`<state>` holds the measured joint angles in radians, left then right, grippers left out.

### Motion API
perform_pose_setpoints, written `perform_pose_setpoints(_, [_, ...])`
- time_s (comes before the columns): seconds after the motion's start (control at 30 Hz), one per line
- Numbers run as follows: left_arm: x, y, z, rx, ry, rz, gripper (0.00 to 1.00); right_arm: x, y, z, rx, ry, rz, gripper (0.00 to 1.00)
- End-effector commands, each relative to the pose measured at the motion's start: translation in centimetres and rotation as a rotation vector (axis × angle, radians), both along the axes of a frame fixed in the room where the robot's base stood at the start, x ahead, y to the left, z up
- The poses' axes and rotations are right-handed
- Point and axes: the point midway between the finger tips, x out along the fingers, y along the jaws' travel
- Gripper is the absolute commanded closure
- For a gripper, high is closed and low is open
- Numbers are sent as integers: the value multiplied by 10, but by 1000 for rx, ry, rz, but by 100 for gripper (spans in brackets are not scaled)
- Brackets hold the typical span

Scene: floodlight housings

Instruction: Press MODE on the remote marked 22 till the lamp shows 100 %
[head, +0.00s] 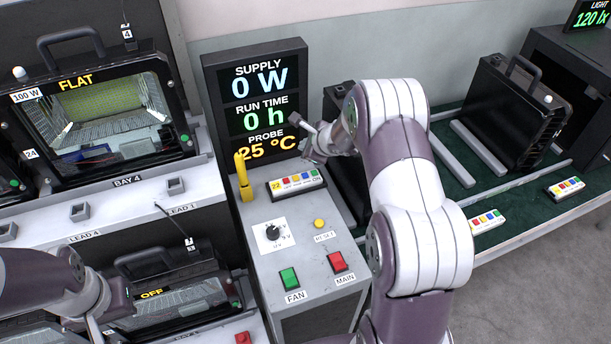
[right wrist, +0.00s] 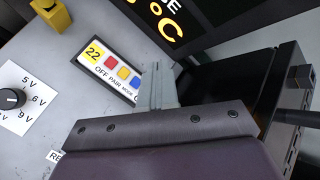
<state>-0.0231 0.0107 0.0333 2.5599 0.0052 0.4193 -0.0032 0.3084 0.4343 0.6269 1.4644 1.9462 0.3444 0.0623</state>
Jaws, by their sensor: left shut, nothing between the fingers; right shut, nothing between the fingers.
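The remote marked 22 (head: 290,182) lies on the grey console below the display; its yellow 22 tag and red, yellow and blue buttons also show in the right wrist view (right wrist: 110,72). OFF, PAIR and MODE are lettered under its buttons. My right gripper (head: 310,158) is shut and empty just above the remote's far side; in the right wrist view its fingers (right wrist: 156,75) hide the remote's right end. My left gripper (head: 97,326) is shut and empty at lower left. A floodlight (head: 97,108) reads FLAT; a lower one (head: 180,300) reads OFF. No lamp marked 22 is readable.
The display (head: 259,100) reads 0 W, 0 h, 25 °C. The console holds a yellow post (head: 243,178), a dial (head: 272,232), RESET, a green FAN switch (head: 289,278) and a red MAIN switch (head: 337,262). Two other remotes (head: 487,221) (head: 566,188) lie on the green bench at right.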

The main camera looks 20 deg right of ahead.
Motion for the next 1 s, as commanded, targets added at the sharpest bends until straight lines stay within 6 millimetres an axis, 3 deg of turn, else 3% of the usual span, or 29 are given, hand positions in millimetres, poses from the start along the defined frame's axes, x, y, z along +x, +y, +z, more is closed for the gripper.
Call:
perform_pose_setpoints(0.5, [0,0,-59,0,0,0,100,0,0,-75,-1,-2,1,100])
perform_pose_setpoints(1.0, [0,0,-64,0,0,0,100,0,0,-79,-1,0,1,100])
